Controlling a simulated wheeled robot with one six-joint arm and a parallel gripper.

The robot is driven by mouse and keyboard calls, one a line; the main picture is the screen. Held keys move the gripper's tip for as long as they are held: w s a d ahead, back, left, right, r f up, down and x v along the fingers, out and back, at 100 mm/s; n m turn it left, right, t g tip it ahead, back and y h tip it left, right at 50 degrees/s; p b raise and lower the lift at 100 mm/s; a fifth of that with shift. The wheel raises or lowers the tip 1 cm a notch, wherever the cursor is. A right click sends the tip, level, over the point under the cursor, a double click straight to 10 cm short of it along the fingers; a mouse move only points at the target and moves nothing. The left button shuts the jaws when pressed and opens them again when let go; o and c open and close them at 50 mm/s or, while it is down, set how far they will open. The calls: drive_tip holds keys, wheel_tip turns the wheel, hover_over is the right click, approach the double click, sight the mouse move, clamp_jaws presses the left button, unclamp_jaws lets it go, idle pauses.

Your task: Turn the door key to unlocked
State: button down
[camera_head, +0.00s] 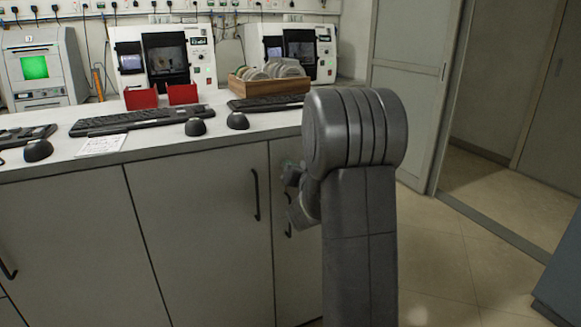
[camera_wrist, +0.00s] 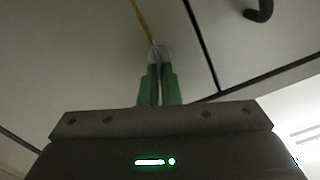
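In the wrist view, my gripper (camera_wrist: 156,62) has its two green fingers close together, with only a thin gap between them. The fingertips are at a small round greyish piece on the pale cabinet front, which looks like the door key (camera_wrist: 155,52) at its lock; the fingers appear closed on it. The fingers hide much of it, so its turn angle cannot be told. A thin yellow-brown strip (camera_wrist: 143,20) runs from it to the top of the picture. In the head view my arm hides the fingertips and the key.
A dark door handle (camera_wrist: 260,10) is near the key; a dark seam (camera_wrist: 205,60) runs between the cabinet panels. The cabinet doors (camera_head: 205,230) stand closed below a worktop with keyboards (camera_head: 140,120) and a wooden rack (camera_head: 270,85). Floor to the right (camera_head: 440,250) is clear.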

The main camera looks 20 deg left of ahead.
drive_tip(key=shift+w+d+f+m+p, duration=0.15)
drive_tip(key=shift+m+p, duration=0.3)
drive_tip(key=shift+m, duration=1.7)
drive_tip(key=shift+w+f+m+p, duration=0.15)
drive_tip(key=shift+m+p, duration=0.3)
drive_tip(key=shift+m, duration=1.75)
drive_tip(key=shift+d+f+m+p, duration=0.15)
drive_tip(key=shift+m+p, duration=0.3)
drive_tip(key=shift+m, duration=1.7)
drive_tip(key=shift+f+m, duration=0.1)
drive_tip(key=shift+m, duration=0.2)
drive_tip(key=c, duration=1.6)
unclamp_jaws()
drive_tip(key=shift+c, duration=0.2)
